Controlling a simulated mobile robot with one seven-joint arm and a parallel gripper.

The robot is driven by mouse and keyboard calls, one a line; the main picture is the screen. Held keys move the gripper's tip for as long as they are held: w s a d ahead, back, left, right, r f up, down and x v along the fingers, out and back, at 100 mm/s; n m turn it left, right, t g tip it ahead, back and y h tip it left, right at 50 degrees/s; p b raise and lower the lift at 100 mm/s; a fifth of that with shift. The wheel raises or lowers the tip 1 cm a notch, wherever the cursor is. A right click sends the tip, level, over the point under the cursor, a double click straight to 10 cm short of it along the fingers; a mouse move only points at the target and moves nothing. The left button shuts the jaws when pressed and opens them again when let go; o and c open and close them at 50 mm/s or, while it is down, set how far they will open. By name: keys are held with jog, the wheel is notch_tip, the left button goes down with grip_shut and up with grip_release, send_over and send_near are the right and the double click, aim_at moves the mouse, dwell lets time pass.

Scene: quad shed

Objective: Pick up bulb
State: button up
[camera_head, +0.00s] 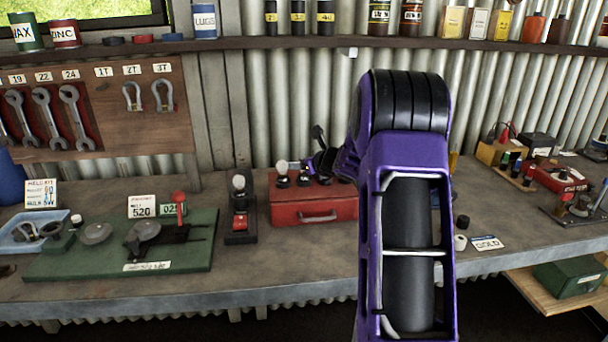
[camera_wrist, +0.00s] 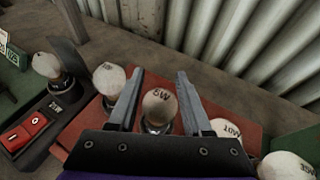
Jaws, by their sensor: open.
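Several white bulbs stand upright in dark sockets on a red box (camera_head: 312,210). In the wrist view, a bulb marked 5W (camera_wrist: 160,106) sits between the two fingers of my gripper (camera_wrist: 160,80), which are open with a gap on each side. A bulb (camera_wrist: 109,78) stands to its left, and one marked 10W (camera_wrist: 227,130) to its right. Another bulb (camera_wrist: 286,165) is cut off at the lower right. In the head view, my gripper (camera_head: 312,162) is over the box, small and partly hidden by my arm. A bulb (camera_head: 282,170) shows at the box's left end.
A black stand with a red switch (camera_head: 240,222) holds another bulb (camera_head: 238,184) left of the box. A green board (camera_head: 190,255) with a red-knobbed lever lies farther left. The corrugated wall (camera_head: 285,110) is close behind.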

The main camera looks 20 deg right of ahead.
jog(key=shift+c, duration=0.3)
grip_shut()
